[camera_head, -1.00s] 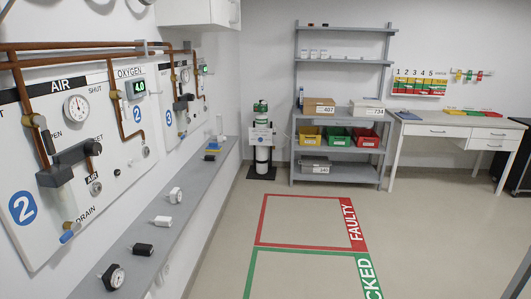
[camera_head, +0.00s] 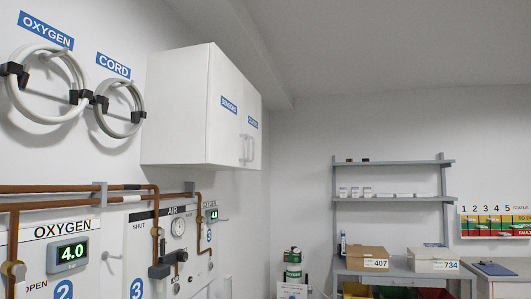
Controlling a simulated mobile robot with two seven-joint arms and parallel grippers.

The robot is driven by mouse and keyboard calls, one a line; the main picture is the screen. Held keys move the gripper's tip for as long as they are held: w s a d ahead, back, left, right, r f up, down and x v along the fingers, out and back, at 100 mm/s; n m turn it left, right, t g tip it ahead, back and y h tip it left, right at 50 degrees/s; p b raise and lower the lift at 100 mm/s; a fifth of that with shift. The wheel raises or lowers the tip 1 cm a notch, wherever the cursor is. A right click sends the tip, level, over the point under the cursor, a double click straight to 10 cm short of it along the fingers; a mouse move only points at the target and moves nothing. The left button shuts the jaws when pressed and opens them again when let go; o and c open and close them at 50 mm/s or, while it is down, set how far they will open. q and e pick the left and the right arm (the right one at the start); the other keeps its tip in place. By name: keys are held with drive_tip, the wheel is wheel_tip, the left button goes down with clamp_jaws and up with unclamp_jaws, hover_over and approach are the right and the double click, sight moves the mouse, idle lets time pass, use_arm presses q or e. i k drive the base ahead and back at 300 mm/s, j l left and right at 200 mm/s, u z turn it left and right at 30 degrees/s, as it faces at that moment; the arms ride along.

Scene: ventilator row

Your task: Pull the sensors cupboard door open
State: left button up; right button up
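The white wall cupboard (camera_head: 178,110) hangs high on the left wall, above the pipes. Its front has two doors side by side, both shut. The sensors door (camera_head: 224,132) is the left one, with a blue SENSORS label near its top. Its upright bar handle (camera_head: 243,149) is at the lower right edge, close beside the other door's handle (camera_head: 251,149). The other door (camera_head: 256,115) has a blue label too small to read surely. Neither of my grippers is in view.
Coiled hoses (camera_head: 45,85) hang on the wall left of the cupboard. Copper pipes (camera_head: 70,190) and gas panels run below it. A grey shelf unit (camera_head: 392,198) with boxes and a green-topped cylinder (camera_head: 292,268) stand at the back. The space right of the cupboard looks clear.

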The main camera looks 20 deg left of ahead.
sight(225, 97)
drive_tip(key=i+u, duration=0.1)
drive_tip(key=i, duration=0.4)
drive_tip(key=i+l+u, duration=0.15)
drive_tip(key=i, duration=0.3)
drive_tip(key=i+l+u, duration=0.1)
drive_tip(key=i, duration=0.4)
